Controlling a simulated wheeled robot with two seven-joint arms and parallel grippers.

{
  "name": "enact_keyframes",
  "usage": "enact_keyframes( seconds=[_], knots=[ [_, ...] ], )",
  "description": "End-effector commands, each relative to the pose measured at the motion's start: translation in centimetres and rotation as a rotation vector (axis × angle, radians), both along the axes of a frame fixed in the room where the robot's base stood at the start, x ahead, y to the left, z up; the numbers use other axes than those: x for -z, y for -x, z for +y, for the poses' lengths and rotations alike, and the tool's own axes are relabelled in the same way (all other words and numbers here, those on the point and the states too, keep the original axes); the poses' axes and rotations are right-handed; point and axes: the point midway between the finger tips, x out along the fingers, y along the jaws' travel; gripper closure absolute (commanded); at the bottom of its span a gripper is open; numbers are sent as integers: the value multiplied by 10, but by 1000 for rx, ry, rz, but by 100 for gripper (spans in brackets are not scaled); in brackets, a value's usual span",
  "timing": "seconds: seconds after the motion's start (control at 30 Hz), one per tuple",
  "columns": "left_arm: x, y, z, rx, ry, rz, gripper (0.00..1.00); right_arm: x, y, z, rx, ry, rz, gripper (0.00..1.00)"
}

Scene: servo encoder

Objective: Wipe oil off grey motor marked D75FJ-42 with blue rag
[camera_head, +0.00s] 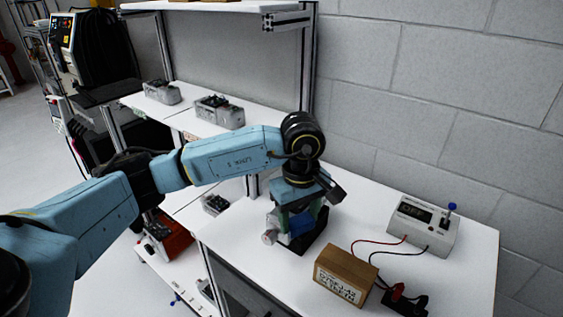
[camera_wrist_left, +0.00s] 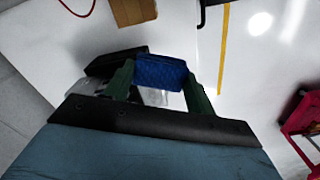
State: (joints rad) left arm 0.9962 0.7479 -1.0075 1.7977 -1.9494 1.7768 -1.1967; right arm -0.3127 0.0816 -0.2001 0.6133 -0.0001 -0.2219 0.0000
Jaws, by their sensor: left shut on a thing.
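My left gripper (camera_head: 298,212) is shut on the blue rag (camera_head: 301,224), above the right part of the white bench. In the left wrist view the rag (camera_wrist_left: 160,72) is pinched between the green fingers. A grey motor (camera_head: 270,237) sits on a black stand (camera_head: 312,243) directly under the gripper, mostly hidden by the fingers and rag. The rag is at or just over it; I cannot tell whether they touch. Its marking and any oil cannot be made out. My right gripper is not in view.
A brown box (camera_head: 345,277) with a printed label stands in front of the stand. More grey motors (camera_head: 219,112) lie on the left shelf. The wall is behind the bench.

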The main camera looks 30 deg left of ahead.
Motion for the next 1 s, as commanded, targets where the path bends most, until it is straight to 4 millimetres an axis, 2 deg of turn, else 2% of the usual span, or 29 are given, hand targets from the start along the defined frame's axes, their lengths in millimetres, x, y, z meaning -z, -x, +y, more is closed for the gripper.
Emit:
enact_keyframes(
  seconds=[0.03,0.37,0.6,0.8,1.0],
  knots=[
    [-10,-2,4,-130,3,3,63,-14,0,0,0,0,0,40],
    [-38,-17,31,-1021,14,15,63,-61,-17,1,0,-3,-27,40],
    [-54,-24,51,-1619,13,20,63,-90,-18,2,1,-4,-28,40],
    [-59,-26,62,-1919,10,21,63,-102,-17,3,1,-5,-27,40],
    [-56,-27,65,-2008,9,20,63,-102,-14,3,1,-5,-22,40]
  ],
)
